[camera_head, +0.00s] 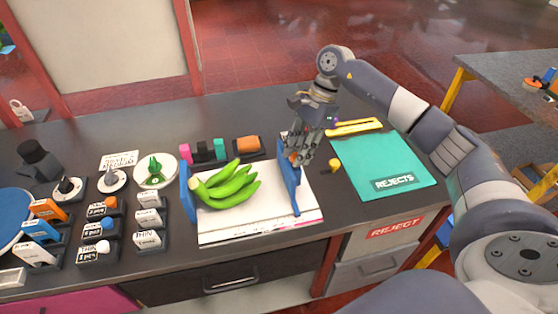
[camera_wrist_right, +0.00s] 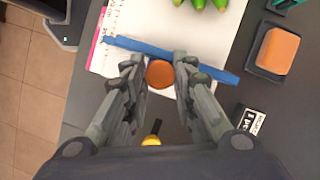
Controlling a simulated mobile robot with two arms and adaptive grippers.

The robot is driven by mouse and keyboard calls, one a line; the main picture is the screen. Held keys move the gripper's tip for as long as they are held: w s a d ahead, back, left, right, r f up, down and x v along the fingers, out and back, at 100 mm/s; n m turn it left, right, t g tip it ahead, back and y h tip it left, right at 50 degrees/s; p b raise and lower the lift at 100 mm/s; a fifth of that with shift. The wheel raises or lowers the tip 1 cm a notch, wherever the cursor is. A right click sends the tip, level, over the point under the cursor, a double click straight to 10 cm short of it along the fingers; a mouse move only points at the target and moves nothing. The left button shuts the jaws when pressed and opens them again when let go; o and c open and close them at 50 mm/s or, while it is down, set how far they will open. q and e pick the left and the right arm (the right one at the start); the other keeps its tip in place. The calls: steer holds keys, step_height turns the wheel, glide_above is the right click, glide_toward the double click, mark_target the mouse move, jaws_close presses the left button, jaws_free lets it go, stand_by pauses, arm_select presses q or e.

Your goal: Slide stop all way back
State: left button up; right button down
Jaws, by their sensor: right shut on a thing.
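A blue stop (camera_head: 291,190) stands upright along the right side of a white board (camera_head: 240,227). In the right wrist view the stop (camera_wrist_right: 215,72) is a long blue bar with a round orange-brown knob (camera_wrist_right: 160,74) on its near side. My right gripper (camera_head: 298,155) is at this stop, its fingers on either side of the knob and shut on it; the fingertips (camera_wrist_right: 158,62) reach the bar. A second blue plate (camera_head: 187,192) stands at the board's left side. A bunch of green bananas (camera_head: 228,187) lies on the board between them, apart from the stop. My left gripper is out of view.
A teal REJECTS mat (camera_head: 375,160) lies right of the board, with a yellow tool (camera_head: 355,127) behind it. An orange block in a dark holder (camera_head: 246,146) sits behind the board. Labelled blocks (camera_head: 149,218) and a white plate (camera_head: 155,171) crowd the left.

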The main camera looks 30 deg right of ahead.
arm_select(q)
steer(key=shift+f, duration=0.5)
arm_select(e)
steer(key=shift+s+d, duration=0.25)
steer(key=shift+d, duration=0.75)
steer(key=c, duration=1.3)
jaws_free()
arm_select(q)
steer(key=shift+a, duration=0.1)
arm_select(e)
steer(key=shift+r, duration=0.1)
steer(key=v, duration=1.2)
